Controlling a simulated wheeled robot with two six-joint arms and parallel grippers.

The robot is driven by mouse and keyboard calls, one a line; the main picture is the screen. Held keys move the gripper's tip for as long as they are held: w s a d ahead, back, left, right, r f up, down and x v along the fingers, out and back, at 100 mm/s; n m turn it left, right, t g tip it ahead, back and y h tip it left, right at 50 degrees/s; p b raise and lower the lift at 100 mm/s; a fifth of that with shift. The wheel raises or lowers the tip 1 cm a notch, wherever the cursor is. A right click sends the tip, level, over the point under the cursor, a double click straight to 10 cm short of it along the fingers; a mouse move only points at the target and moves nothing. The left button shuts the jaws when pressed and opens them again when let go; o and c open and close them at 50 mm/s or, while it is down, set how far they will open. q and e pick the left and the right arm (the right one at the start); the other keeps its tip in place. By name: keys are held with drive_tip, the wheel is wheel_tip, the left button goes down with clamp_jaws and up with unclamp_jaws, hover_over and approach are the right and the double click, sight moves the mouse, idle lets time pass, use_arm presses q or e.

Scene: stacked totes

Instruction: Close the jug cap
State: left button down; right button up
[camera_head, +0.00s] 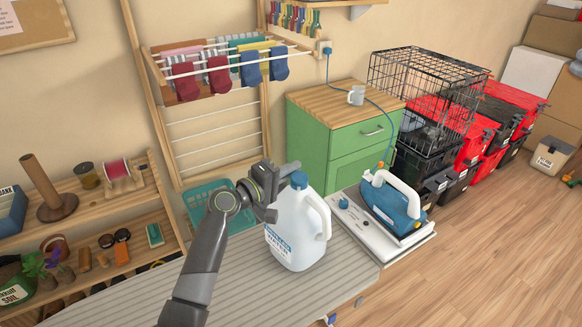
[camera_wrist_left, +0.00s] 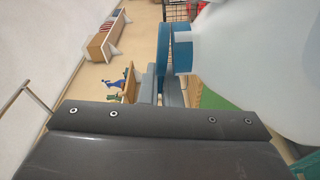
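The white jug (camera_head: 296,232) stands upright on the striped board, its handle to the right. Its blue cap (camera_head: 299,180) is on top of the neck. In the left wrist view the jug (camera_wrist_left: 262,60) lies sideways in the picture. There the blue cap lid (camera_wrist_left: 164,52) and the blue neck ring (camera_wrist_left: 182,50) show a narrow wedge-shaped gap between them, so the lid looks slightly ajar. My left gripper (camera_head: 272,188) is just left of the cap. Its fingers (camera_wrist_left: 168,88) look close together, with nothing visible between them; contact with the lid is unclear. My right gripper is out of view.
A blue iron (camera_head: 392,205) stands on a white base right of the jug. A teal basket (camera_head: 205,195) is behind my left arm. The striped board (camera_head: 240,290) is clear in front.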

use_arm(q)
drive_tip(key=shift+f+n, duration=0.15)
drive_tip(key=shift+n, duration=0.15)
drive_tip(key=c, duration=1.6)
unclamp_jaws()
drive_tip(key=b+v, duration=0.3)
drive_tip(key=v, duration=1.4)
drive_tip(key=shift+s+a, duration=0.1)
drive_tip(key=shift+s, duration=0.1)
